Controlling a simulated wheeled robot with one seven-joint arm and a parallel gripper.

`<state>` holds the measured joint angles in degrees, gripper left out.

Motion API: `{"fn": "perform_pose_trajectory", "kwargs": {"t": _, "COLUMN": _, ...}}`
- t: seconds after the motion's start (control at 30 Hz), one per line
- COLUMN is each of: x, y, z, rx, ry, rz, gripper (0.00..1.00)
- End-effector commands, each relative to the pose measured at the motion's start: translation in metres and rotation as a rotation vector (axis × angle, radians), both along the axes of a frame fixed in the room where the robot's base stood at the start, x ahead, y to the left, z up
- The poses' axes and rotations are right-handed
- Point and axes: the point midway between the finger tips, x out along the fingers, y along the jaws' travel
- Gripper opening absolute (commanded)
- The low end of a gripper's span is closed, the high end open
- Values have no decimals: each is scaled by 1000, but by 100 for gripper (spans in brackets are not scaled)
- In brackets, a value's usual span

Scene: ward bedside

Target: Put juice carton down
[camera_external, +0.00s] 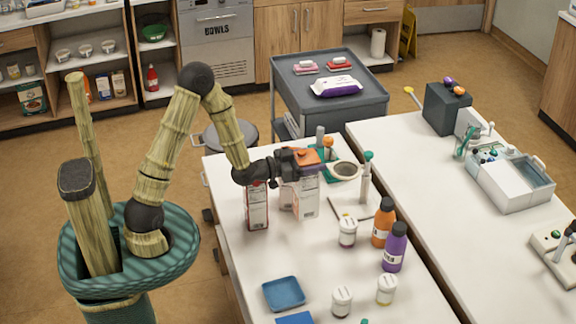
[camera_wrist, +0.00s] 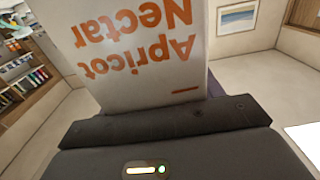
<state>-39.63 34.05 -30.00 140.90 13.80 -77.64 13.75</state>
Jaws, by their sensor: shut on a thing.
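My gripper (camera_external: 290,166) is shut on the juice carton (camera_external: 306,198), a white carton with an orange top, above the near white table. In the wrist view, the carton (camera_wrist: 140,50) fills the upper middle, with orange "Apricot Nectar" lettering upside down in the picture. The carton is about upright. Its lower end is close to the tabletop, but I cannot tell whether it touches. The gripper hides part of its upper body.
Another carton (camera_external: 257,206), red and white, stands just left of it. A green-topped upright tool (camera_external: 366,180), an orange bottle (camera_external: 383,224), a purple bottle (camera_external: 395,248), small jars (camera_external: 348,232) and a blue tray (camera_external: 284,294) share the table (camera_external: 295,250). Its front middle has bare room.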

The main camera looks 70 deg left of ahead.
Motion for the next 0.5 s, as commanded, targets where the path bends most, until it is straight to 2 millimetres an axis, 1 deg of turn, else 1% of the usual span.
{"fn": "perform_pose_trajectory", "kwargs": {"t": 0.03, "x": 1, "y": 0, "z": 3, "rx": 2, "ry": -7, "rz": 0, "gripper": 0}}
{"fn": "perform_pose_trajectory", "kwargs": {"t": 0.27, "x": 1, "y": 0, "z": 1, "rx": 1, "ry": -6, "rz": 0, "gripper": 0}}
{"fn": "perform_pose_trajectory", "kwargs": {"t": 0.37, "x": 1, "y": 0, "z": -5, "rx": 0, "ry": -3, "rz": -1, "gripper": 0}}
{"fn": "perform_pose_trajectory", "kwargs": {"t": 0.5, "x": 1, "y": 0, "z": -21, "rx": -2, "ry": -1, "rz": 0, "gripper": 0}}
